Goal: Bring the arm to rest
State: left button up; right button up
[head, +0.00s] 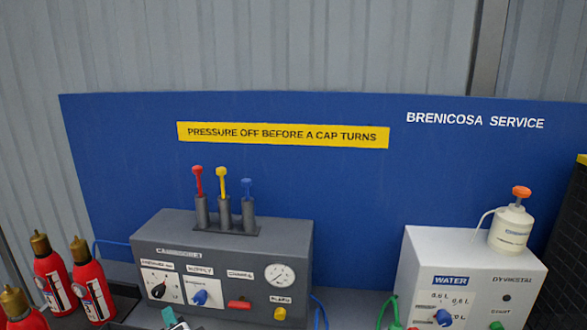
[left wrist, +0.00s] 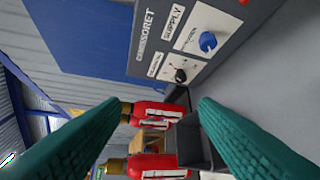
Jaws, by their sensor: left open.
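My left gripper (left wrist: 163,100) shows in the left wrist view as two teal ribbed fingers spread wide apart. Nothing is held between them. Beyond them are the grey console (left wrist: 250,22) with its blue knob (left wrist: 208,41) and black knob (left wrist: 181,75), and red extinguishers (left wrist: 150,112) with brass tops. In the head view only a small teal tip of it (head: 169,315) shows at the bottom edge, in front of the grey console (head: 225,248). Most of the left arm is out of frame there. My right gripper is in neither view.
Several red extinguishers (head: 92,292) stand at the lower left. Red, yellow and blue handles (head: 222,185) stand upright on the console. A white water box (head: 468,270) with a pump bottle (head: 511,230) is at right. A blue panel (head: 350,190) stands behind.

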pick_arm(q)
jog(key=s+d+f+n+g+h, duration=0.2)
jog(key=s+d+f+g+h, duration=0.15)
jog(key=s+f, duration=0.7)
jog(key=s+f+n+g+h, duration=0.35)
jog(key=s+g+h, duration=0.2)
jog(key=s, duration=1.25)
notch_tip(320, 180, down, 33)
jog(key=s+g+b, duration=0.1)
jog(key=s+b, duration=0.1)
jog(key=b, duration=0.4)
jog(key=s+a+f+g+b, duration=0.1)
jog(key=s+a+f+b, duration=0.2)
jog(key=s+f, duration=1.3)
notch_tip(320, 180, down, 3)
jog(key=shift+s+f+b, duration=0.1)
jog(key=shift+s+b, duration=0.1)
jog(key=shift+b, duration=0.3)
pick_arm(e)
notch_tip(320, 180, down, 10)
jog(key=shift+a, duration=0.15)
